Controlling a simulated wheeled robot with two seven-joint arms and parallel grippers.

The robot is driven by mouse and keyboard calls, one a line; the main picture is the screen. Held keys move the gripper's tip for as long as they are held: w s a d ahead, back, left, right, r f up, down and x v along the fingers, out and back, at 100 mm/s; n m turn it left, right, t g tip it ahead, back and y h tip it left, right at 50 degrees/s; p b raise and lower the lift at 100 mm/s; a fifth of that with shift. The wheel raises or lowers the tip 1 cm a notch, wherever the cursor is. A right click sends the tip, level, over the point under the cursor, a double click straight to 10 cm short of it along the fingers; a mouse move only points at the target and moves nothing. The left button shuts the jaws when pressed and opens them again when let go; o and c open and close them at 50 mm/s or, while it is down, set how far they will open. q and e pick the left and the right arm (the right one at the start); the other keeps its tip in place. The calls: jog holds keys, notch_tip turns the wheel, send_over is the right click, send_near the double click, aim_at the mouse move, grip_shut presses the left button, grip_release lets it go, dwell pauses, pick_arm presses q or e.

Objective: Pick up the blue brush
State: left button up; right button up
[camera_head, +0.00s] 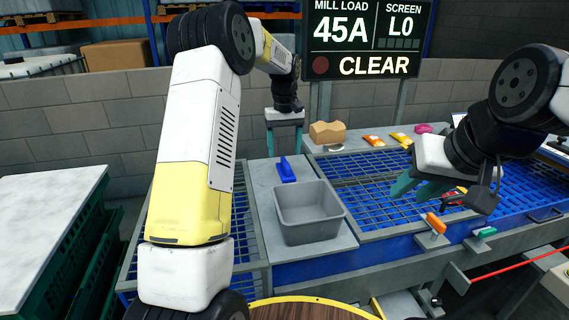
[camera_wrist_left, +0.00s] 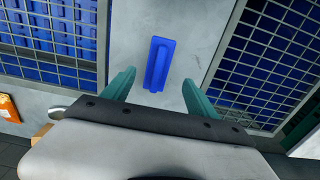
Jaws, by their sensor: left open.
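The blue brush (camera_head: 286,169) lies on the grey metal strip behind the grey bin in the head view. In the left wrist view the blue brush (camera_wrist_left: 159,65) lies lengthwise, ahead of and between the fingertips. My left gripper (camera_head: 285,151) is open and empty, its green fingers pointing down above the far end of the brush. In the left wrist view the left gripper's fingers (camera_wrist_left: 158,84) stand apart on either side, not touching the brush. My right gripper (camera_head: 405,185) is at the right, over the grid; its finger opening is not clear.
A grey bin (camera_head: 309,230) stands just in front of the brush. Blue grids (camera_head: 370,175) flank the strip. A tan block (camera_head: 327,132), yellow and orange packets (camera_head: 373,140) and a pink item (camera_head: 424,128) lie on the back ledge. A red item lies near my right gripper.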

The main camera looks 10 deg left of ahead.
aim_at(285, 162)
pick_arm(q)
notch_tip(285, 162, down, 7)
jog(key=shift+w+d+f, duration=0.1)
jog(key=shift+w+d, duration=0.05)
jog(key=shift+c, duration=0.2)
grip_shut()
